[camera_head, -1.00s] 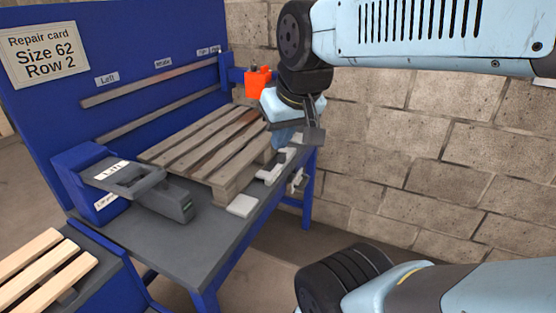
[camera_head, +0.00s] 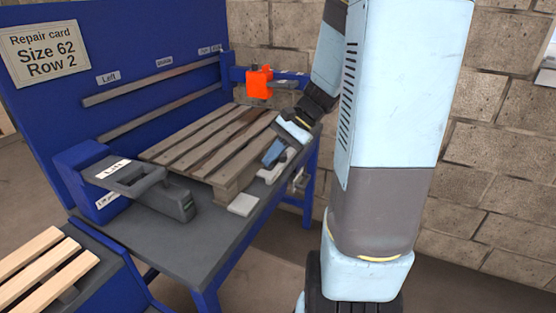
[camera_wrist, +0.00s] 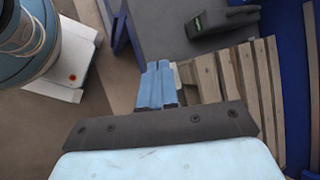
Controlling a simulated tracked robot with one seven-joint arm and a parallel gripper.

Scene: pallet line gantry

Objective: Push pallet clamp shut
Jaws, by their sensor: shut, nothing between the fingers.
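A grey wooden pallet (camera_head: 215,140) lies on the dark bench; its slats also show right of my fingers in the wrist view (camera_wrist: 250,80). A grey clamp-like device (camera_head: 178,200) on a blue block labelled "Left" stands at the pallet's near left end. An orange block (camera_head: 259,82) with a grey lever is on a blue bracket at the far end. I cannot tell which is the pallet clamp, or its state. My gripper (camera_head: 272,154) is by the pallet's right side, above the bench. Its blue fingers (camera_wrist: 155,86) are together and empty; contact is unclear.
White blocks (camera_head: 243,204) lie along the bench's right edge. A blue back panel (camera_head: 150,45) carries a repair card reading "Size 62 Row 2". Light slats (camera_head: 30,265) lie at the lower left. A brick wall (camera_head: 500,170) stands behind my arm.

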